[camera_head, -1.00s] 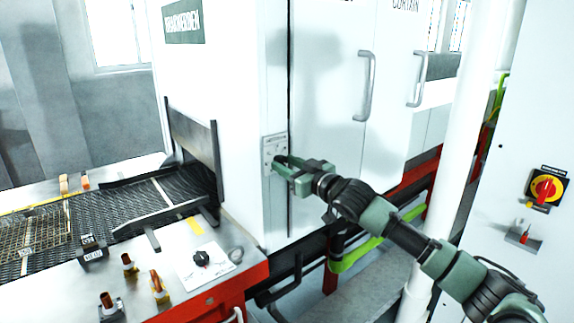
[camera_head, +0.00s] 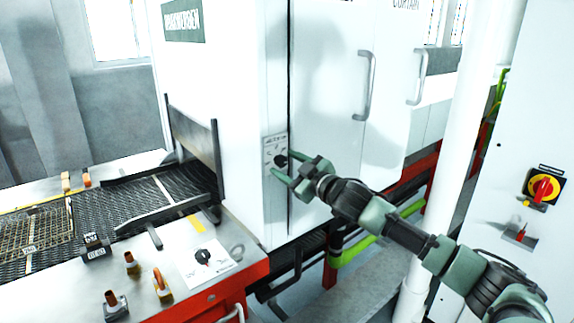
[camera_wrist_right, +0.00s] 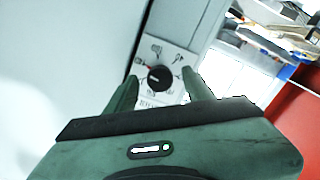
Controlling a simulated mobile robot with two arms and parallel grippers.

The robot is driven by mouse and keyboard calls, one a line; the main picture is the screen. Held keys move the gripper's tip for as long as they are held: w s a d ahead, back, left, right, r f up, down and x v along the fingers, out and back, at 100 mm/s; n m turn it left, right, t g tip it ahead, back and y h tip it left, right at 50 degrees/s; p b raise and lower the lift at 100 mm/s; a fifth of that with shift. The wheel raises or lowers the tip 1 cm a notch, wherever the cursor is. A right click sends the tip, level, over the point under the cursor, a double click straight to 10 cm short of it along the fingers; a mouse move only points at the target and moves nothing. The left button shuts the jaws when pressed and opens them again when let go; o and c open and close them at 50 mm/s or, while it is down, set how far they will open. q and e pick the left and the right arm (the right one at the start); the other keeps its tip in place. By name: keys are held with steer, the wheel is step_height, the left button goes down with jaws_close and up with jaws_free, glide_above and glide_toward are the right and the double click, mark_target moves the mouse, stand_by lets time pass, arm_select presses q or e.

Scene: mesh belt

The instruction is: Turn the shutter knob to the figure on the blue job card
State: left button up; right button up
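A black round knob (camera_head: 281,160) sits on a small pale plate (camera_head: 269,144) on the white machine's side. In the right wrist view the knob (camera_wrist_right: 160,78) shows printed marks around it, too small to read. A short reddish mark lies at its upper left. My right gripper (camera_head: 283,166) is open in front of the plate. In the right wrist view its fingers (camera_wrist_right: 160,76) stand either side of the knob, with gaps showing. No blue job card can be made out. My left gripper is not in view.
Another black knob (camera_head: 203,256) sits on a white plate on the bench. Several small tools stand on the bench, near the mesh belt (camera_head: 120,207). A red and yellow switch (camera_head: 543,187) is on the right cabinet. Door handles (camera_head: 365,85) stick out above my right arm.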

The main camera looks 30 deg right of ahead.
steer(key=shift+s, duration=0.1)
steer(key=shift+s+f, duration=0.15)
steer(key=shift+s, duration=0.15)
steer(key=s+b, duration=0.4)
steer(key=s, duration=0.3)
steer(key=shift+d, duration=0.3)
stand_by(0.3)
